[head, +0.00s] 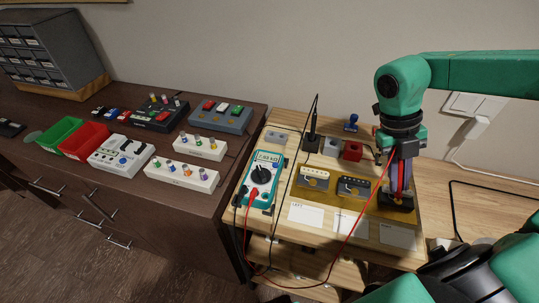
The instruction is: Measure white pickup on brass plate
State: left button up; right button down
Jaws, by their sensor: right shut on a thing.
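The white pickup (315,173) sits at the left end of a row on the brass-coloured surface (341,205). A black pickup (354,184) sits to its right. My right gripper (400,186) points down at the right end of the row, over a dark block-like thing (396,201). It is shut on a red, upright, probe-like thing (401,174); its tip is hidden. The teal multimeter (263,178) lies to the left with its display lit; the reading is too small to read surely. A red lead (357,222) runs up toward my right gripper. My left gripper is out of view.
A black probe (314,112) stands upright behind the pickups, near a red block (352,150). White cards (305,212) lie along the front of the bench.

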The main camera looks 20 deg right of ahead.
dwell(0.4)
notch_tip(320, 180, up, 6)
jog(key=p, duration=0.5)
dwell(0.3)
